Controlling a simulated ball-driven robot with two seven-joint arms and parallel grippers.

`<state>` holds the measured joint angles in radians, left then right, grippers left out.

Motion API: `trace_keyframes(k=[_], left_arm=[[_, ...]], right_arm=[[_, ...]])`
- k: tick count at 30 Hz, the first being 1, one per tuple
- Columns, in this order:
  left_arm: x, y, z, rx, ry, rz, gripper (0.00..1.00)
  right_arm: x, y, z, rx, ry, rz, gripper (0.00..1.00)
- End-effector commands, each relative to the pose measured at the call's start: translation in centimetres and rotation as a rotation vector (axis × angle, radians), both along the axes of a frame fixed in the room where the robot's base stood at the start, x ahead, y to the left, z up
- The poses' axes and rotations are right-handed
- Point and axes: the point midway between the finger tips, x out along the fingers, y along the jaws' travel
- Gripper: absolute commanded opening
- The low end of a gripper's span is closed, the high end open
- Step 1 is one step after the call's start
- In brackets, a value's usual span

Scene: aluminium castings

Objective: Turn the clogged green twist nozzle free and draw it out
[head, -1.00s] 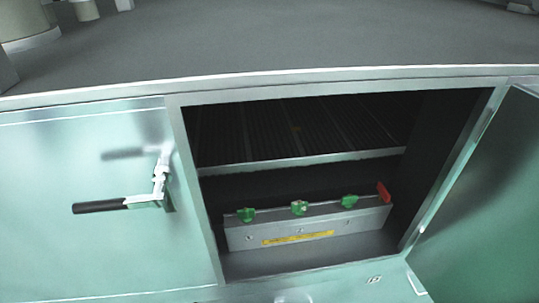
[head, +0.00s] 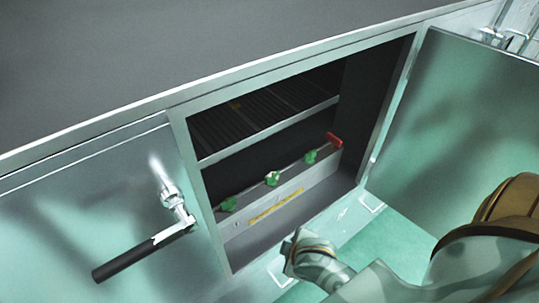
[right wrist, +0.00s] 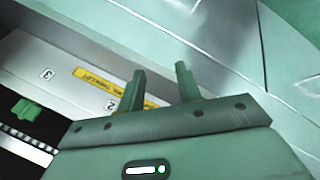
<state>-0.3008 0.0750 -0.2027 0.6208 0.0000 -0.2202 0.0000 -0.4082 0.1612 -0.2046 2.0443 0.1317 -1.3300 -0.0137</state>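Three green twist nozzles stand in a row on a pale grey block (head: 309,181) inside the open cabinet: a left one (head: 228,204), a middle one (head: 272,179) with a whitish patch on top, and a right one (head: 310,157). My right arm reaches in from the lower right, its end in front of the cabinet opening. In the right wrist view my right gripper (right wrist: 159,76) has its two fingers apart with nothing between them, over the block's numbered face. One green nozzle (right wrist: 25,110) shows at left there, clear of the fingers. My left gripper is out of view.
A red piece (head: 334,140) sits at the block's right end; a yellow label (head: 275,207) is on its front. A slatted shelf (head: 262,103) lies above. An open door (head: 455,130) stands at right.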

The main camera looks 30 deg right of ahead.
Motion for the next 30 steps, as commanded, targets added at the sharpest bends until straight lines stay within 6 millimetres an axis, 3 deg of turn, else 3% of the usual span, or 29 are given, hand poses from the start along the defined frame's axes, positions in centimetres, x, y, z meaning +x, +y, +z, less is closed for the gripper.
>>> trace_keyframes(k=[1,6,9,11,14,19,24,30], left_arm=[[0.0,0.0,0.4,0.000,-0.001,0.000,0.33],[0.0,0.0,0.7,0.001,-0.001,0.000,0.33],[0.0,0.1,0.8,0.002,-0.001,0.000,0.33],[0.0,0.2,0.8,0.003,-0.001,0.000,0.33],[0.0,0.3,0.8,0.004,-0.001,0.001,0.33],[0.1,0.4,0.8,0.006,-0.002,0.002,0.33],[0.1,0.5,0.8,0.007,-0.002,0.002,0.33],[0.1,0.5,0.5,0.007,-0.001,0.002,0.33]], right_arm=[[1.8,0.9,3.4,0.001,-0.039,0.049,0.35],[7.2,6.6,11.3,0.024,-0.083,0.374,0.35],[9.6,9.3,13.0,0.001,-0.020,0.618,0.35],[10.7,9.7,13.6,-0.027,0.039,0.734,0.35],[12.4,8.6,14.4,-0.080,0.152,0.864,0.35],[15.5,2.4,18.0,-0.151,0.379,0.950,0.35],[16.8,-2.9,22.3,-0.128,0.513,0.927,0.35],[16.9,-4.5,23.4,-0.100,0.549,0.917,0.35]])
